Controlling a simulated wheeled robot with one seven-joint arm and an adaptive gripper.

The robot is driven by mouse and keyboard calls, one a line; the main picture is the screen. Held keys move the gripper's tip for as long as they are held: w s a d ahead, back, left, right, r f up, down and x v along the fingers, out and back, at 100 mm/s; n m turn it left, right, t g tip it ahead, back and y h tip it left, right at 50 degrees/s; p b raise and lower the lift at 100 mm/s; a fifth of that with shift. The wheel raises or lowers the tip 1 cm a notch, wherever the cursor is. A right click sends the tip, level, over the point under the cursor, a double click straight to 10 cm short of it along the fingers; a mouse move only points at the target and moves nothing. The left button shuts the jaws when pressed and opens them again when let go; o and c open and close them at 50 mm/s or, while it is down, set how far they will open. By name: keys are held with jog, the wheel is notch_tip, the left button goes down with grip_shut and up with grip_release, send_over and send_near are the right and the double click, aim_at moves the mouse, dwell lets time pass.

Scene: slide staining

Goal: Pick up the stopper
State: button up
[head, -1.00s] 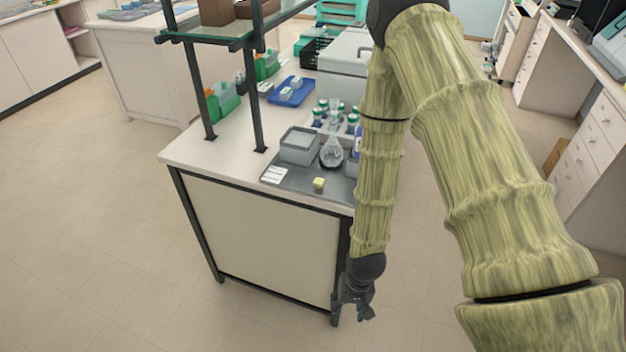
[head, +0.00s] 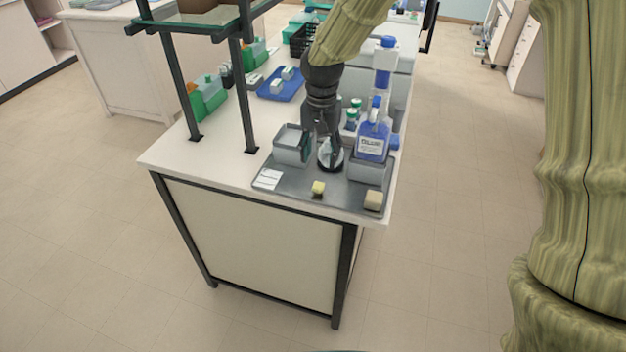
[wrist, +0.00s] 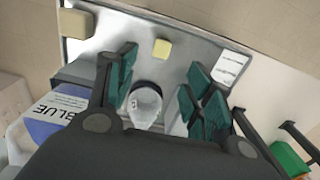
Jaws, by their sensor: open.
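A small yellow block (head: 318,188), also in the wrist view (wrist: 162,49), sits near the tray's front edge. A larger beige block (head: 373,200) sits at the front right corner, and at the upper left of the wrist view (wrist: 75,22). I cannot tell for certain which is the stopper; no other stopper shows clearly. My gripper (head: 321,148) points down over the tray, behind the yellow block. Its green-padded fingers (wrist: 160,84) are spread, with a glass flask (wrist: 143,106) showing between them. The flask's top is partly hidden in the head view (head: 330,160).
A white label card (head: 268,178) lies front left. A shelf post (head: 243,95) stands left of the arm.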

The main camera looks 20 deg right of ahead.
jog(key=w, duration=0.1)
jog(key=p, duration=0.1)
send_over(318, 185)
jog(key=f, duration=0.4)
jog(key=shift+w+d+f, duration=0.2)
jog(key=shift+w, duration=0.05)
jog(key=shift+w+f, duration=0.15)
jog(key=shift+f, duration=0.15)
jog(key=shift+s+d+f, duration=0.1)
jog(key=shift+s+f, duration=0.05)
jog(key=shift+s, duration=0.1)
jog(key=shift+s+f+p, duration=0.2)
jog(key=shift+f+p, duration=0.05)
jog(key=shift+p, duration=0.1)
jog(key=shift+a+f+p, duration=0.15)
jog(key=shift+f+p, duration=0.2)
jog(key=shift+f, duration=0.75)
jog(key=shift+a+f+p, duration=0.1)
jog(key=shift+f+p, duration=0.2)
jog(key=shift+f, duration=0.8)
jog(key=shift+c, duration=0.2)
jog(key=c, duration=0.8)
